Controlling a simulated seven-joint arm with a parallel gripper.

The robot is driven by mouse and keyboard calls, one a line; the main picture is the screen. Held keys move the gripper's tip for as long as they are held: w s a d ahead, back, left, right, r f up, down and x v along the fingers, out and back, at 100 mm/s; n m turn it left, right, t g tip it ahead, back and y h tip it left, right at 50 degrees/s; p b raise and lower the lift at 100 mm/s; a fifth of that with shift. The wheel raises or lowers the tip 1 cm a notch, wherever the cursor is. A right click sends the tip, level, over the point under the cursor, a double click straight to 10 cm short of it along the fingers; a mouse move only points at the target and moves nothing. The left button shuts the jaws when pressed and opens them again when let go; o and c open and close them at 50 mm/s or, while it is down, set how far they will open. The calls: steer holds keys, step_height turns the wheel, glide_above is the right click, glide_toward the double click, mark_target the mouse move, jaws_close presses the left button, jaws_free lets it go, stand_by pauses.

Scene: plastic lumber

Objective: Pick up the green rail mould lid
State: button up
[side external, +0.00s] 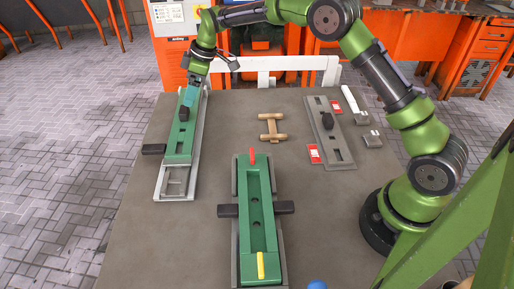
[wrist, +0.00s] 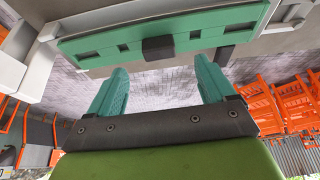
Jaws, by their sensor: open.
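A long green lid (side external: 181,135) with slots and a black knob (side external: 184,113) lies along a pale grey metal frame (side external: 175,188) on the left of the table. In the wrist view the green lid (wrist: 185,32) spans the top, with the black knob (wrist: 157,49) at its near edge. My gripper (side external: 189,95) is at the far part of this lid in the side view; the exact gap is unclear there. In the wrist view my gripper's teal fingers (wrist: 161,88) are spread and empty, with the lid ahead of the tips.
A green mould (side external: 271,215) with yellow and red pieces stands at front centre. A grey slotted plate (side external: 335,149) with a black knob lies at right. A wooden piece (side external: 271,127) lies between. A white rail (side external: 285,64) runs behind the table.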

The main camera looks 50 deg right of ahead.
mark_target(184, 109)
steer(key=x, duration=0.7)
steer(key=shift+w+a+f, duration=0.1)
steer(key=shift+w, duration=0.15)
steer(key=shift+c, duration=0.3)
steer(key=c, duration=1.4)
jaws_close()
